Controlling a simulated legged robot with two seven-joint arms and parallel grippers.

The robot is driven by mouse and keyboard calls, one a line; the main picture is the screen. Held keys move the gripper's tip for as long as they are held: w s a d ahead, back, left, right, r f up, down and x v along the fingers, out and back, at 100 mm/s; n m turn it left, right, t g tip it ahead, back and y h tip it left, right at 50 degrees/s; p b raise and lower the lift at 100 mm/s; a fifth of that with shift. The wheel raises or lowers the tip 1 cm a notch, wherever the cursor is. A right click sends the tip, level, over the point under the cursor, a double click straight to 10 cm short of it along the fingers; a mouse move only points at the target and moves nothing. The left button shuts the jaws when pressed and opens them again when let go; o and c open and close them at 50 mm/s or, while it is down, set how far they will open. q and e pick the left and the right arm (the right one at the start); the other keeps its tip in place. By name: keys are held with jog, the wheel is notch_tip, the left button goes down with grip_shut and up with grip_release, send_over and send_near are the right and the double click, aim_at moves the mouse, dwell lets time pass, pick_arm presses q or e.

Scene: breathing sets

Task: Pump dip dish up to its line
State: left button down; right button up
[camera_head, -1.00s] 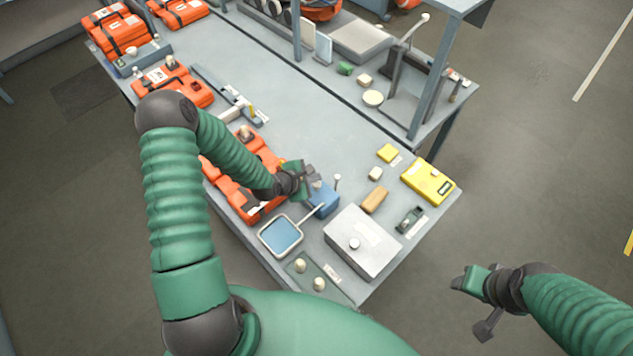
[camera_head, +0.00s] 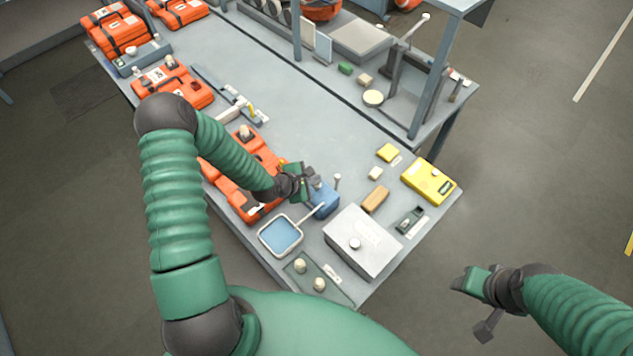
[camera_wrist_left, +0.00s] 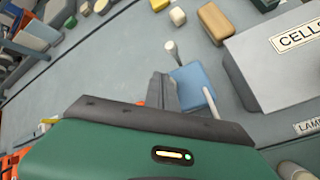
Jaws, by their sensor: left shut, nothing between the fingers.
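The dip dish (camera_head: 281,236) is a pale-rimmed square tray with blue inside, near the bench's front edge. I cannot make out its line. A blue pump block (camera_head: 326,203) stands just beyond it, with a thin pale spout reaching to the dish. A lever with a white knob (camera_head: 337,177) rises beside the block; the wrist view shows the block (camera_wrist_left: 198,85) and lever (camera_wrist_left: 171,49). My left gripper (camera_head: 314,178) is shut and empty, close to the block, left of the lever. Whether it touches is unclear. My right gripper (camera_head: 468,283) hangs over the floor, off the bench.
A grey box labelled CELLS (camera_head: 362,243) stands right of the pump. A tray with pale knobs (camera_head: 310,281) lies in front. Orange cases (camera_head: 240,190) line the left edge. A tan block (camera_head: 375,199) and yellow case (camera_head: 429,181) are at right. The bench's middle is clear.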

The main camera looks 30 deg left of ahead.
pick_arm(q)
jog(key=shift+f+b, duration=0.65)
jog(key=shift+f, duration=0.3)
dwell(0.5)
jog(key=shift+r, duration=0.15)
jog(key=shift+r+p, duration=1.25)
jog(key=shift+r, duration=0.2)
jog(key=shift+r+p, duration=0.3)
jog(key=shift+p, duration=0.1)
notch_tip(320, 180, up, 4)
jog(key=p, duration=0.3)
jog(key=shift+r+p, duration=0.2)
jog(key=shift+p, duration=0.15)
jog(key=shift+f, duration=0.1)
